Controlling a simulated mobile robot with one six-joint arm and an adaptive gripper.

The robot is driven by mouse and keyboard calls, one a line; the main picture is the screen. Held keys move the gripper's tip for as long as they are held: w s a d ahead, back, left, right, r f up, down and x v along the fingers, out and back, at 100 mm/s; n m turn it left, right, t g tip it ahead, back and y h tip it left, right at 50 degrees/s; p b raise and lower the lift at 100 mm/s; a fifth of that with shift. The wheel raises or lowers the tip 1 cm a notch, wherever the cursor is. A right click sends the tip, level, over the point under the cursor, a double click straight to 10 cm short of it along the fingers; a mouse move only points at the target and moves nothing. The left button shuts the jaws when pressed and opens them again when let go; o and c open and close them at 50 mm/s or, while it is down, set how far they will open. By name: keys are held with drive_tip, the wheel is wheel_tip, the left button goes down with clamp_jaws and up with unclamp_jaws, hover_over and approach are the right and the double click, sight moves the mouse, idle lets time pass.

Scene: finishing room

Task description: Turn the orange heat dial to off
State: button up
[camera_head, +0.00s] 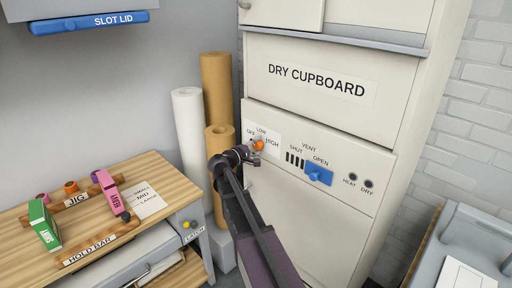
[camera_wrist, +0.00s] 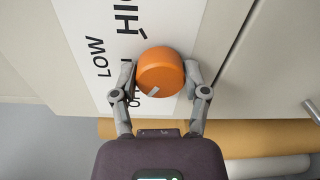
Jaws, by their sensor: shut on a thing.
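The orange heat dial (camera_head: 259,145) sits on the white label plate of the dry cupboard (camera_head: 318,85), with OFF, LOW and HIGH printed around it. In the wrist view the dial (camera_wrist: 160,70) is between the fingertips of my gripper (camera_wrist: 162,80), one finger at each side, shut on it. A short pale mark on the dial's face lies near its lower left edge, on the side of the partly hidden OFF print (camera_wrist: 131,96). LOW (camera_wrist: 97,57) and HIGH (camera_wrist: 127,17) are clear of the fingers. In the head view my gripper (camera_head: 252,152) partly covers the dial's surroundings.
A blue vent slider (camera_head: 319,175) at OPEN and two dark HEAT and DRY indicators (camera_head: 360,182) are to the right on the panel. Brown and white rolls (camera_head: 187,125) stand left of the cupboard.

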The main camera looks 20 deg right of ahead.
idle(0.3)
drive_tip(key=o, duration=1.1)
drive_tip(key=shift+d, duration=0.1)
drive_tip(key=shift+o, duration=0.2)
